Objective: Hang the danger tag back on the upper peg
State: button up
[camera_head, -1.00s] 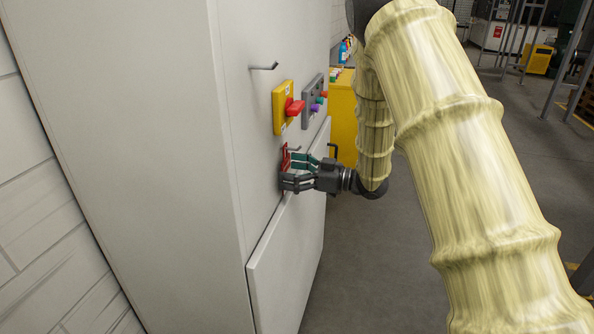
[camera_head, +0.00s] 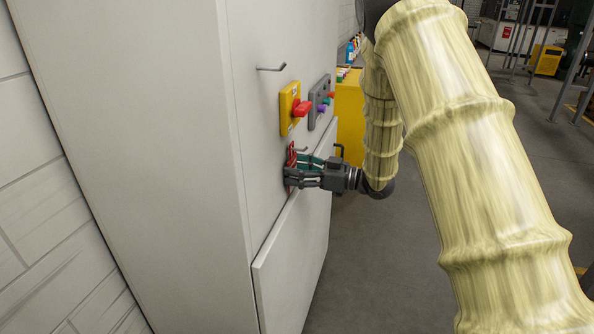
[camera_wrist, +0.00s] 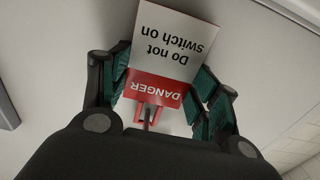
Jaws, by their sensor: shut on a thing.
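The danger tag (camera_wrist: 168,45) is a white and red card, upside down in the wrist view, with "Do not switch on" and a red DANGER band. A red tab with an opening (camera_wrist: 152,116) is at its near end, by a grey rod. In the head view only a red sliver of the tag (camera_head: 291,152) shows. My gripper (camera_head: 291,177) is shut on the tag, close to the cabinet face. Its fingers flank the card in the wrist view (camera_wrist: 163,82). The upper peg (camera_head: 271,69) is bare, above my gripper. A lower peg (camera_head: 302,149) is beside the tag; whether it still passes through the tab is unclear.
The white cabinet (camera_head: 150,150) has a protruding lower door (camera_head: 295,250).

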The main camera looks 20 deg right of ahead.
jog(key=shift+r+p, duration=0.4)
jog(key=shift+r, duration=0.2)
jog(key=shift+s+d, duration=0.1)
jog(key=shift+d, duration=0.05)
dwell(0.3)
jog(key=shift+v, duration=2.75)
jog(key=shift+c, duration=0.5)
